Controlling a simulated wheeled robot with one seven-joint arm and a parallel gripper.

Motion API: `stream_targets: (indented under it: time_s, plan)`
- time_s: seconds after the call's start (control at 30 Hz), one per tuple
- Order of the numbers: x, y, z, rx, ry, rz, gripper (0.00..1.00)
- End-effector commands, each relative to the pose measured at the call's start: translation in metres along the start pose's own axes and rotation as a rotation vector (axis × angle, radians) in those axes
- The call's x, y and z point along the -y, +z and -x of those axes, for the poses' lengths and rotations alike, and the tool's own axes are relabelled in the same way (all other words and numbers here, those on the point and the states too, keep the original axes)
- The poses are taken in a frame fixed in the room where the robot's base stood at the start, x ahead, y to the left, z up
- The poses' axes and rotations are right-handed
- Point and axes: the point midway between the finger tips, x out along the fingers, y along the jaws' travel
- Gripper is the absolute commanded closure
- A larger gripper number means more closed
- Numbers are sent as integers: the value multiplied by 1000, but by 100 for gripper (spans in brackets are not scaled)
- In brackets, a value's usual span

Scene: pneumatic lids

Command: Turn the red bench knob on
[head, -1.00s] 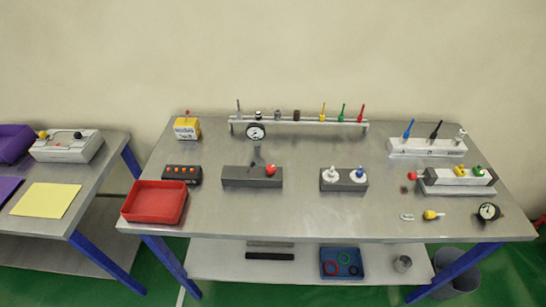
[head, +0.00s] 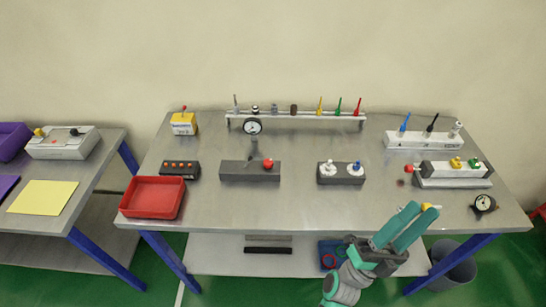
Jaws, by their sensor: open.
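Several red knobs show, and I cannot tell which one is the bench knob. A red ball knob (head: 268,163) sits on the right end of a long dark block (head: 238,172) in the middle of the bench. Another red knob (head: 408,169) sticks out of the left end of a white and grey device (head: 445,182) at the right. A small red-tipped lever stands on a yellow box (head: 184,126) at the back left. My gripper (head: 424,210) is open and empty over the bench's front right edge, in front of the white device and apart from these knobs.
The steel bench (head: 270,215) has free room at its front middle. A red tray (head: 153,199) lies front left. A gauge (head: 484,204) lies front right. A tool rack (head: 330,120) runs along the back.

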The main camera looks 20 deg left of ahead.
Motion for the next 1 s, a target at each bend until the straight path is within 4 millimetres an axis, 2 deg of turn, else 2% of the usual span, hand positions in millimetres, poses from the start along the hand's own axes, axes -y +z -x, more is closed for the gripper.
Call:
stream_targets:
  time_s: [0.03, 0.2, 0.33, 0.47, 0.63, 0.77, 0.87, 1.0]
  plan:
    - [-2, -1, -15, -72, 10, -48, 57]
    - [-16, -10, -50, -303, 61, -202, 57]
    - [-30, -16, -67, -483, 114, -319, 57]
    - [-46, -16, -74, -664, 180, -436, 57]
    - [-66, -4, -71, -901, 288, -580, 57]
    - [-79, 15, -59, -1081, 390, -683, 57]
    - [-84, 37, -46, -1220, 480, -754, 57]
    - [-84, 78, -22, -1410, 626, -839, 57]
